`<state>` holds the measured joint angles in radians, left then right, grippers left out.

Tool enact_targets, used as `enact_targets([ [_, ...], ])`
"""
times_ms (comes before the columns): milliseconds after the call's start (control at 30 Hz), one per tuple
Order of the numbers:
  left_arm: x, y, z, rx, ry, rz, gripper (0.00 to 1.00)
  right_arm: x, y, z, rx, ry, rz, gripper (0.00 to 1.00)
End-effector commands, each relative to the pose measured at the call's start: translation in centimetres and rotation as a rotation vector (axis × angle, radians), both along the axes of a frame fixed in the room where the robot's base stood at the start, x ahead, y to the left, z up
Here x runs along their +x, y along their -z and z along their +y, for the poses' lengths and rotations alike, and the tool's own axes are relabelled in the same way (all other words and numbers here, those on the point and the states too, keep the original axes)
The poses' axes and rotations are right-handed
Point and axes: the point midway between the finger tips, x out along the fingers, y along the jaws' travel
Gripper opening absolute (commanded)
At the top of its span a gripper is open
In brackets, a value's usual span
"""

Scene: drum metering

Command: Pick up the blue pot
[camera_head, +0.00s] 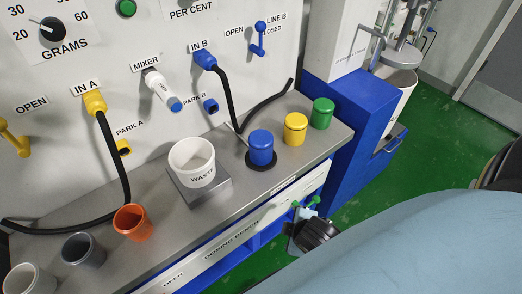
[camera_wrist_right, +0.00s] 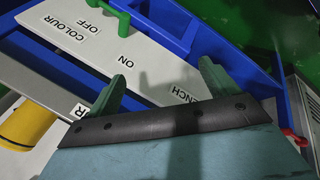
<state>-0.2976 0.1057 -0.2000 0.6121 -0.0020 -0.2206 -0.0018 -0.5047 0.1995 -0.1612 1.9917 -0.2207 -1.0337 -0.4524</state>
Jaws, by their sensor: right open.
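The blue pot (camera_head: 261,148) stands upright on a round black disc (camera_head: 262,162) on the grey bench top, right of the white WASTE bucket. My right gripper (camera_head: 305,208) is beyond the bench's front edge, to the right of and below the blue pot in the head view, and apart from it. In the right wrist view its two green fingers (camera_wrist_right: 161,86) are spread with nothing between them. The blue pot cannot be made out in the wrist view. My left gripper is not in view.
A yellow pot (camera_head: 295,128) and a green pot (camera_head: 322,113) stand right of the blue one. The WASTE bucket (camera_head: 192,162) is on its left; orange (camera_head: 132,222) and grey (camera_head: 84,250) cups stand further left. A black hose (camera_head: 226,103) hangs behind the blue pot.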

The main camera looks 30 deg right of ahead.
Motion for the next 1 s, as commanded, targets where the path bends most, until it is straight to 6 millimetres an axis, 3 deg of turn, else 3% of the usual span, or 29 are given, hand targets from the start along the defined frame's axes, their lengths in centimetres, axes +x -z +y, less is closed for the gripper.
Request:
enact_targets([
  [67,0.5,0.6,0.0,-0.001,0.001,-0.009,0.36,1.1,-3.1,-0.8,-0.102,-0.100,-0.053,0.86],
  [300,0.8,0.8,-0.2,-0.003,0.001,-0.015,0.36,4.8,-8.1,-3.3,-0.630,-0.606,-0.161,0.86],
  [600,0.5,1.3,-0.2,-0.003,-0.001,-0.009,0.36,8.2,-15.3,-2.8,-1.462,-1.196,-0.184,0.86],
  [800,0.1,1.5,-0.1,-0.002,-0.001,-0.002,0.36,8.8,-17.4,-1.9,-1.756,-1.348,-0.155,0.86],
  [1000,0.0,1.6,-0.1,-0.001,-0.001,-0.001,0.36,11.0,-17.4,-2.0,-1.804,-1.364,-0.147,0.86],
])
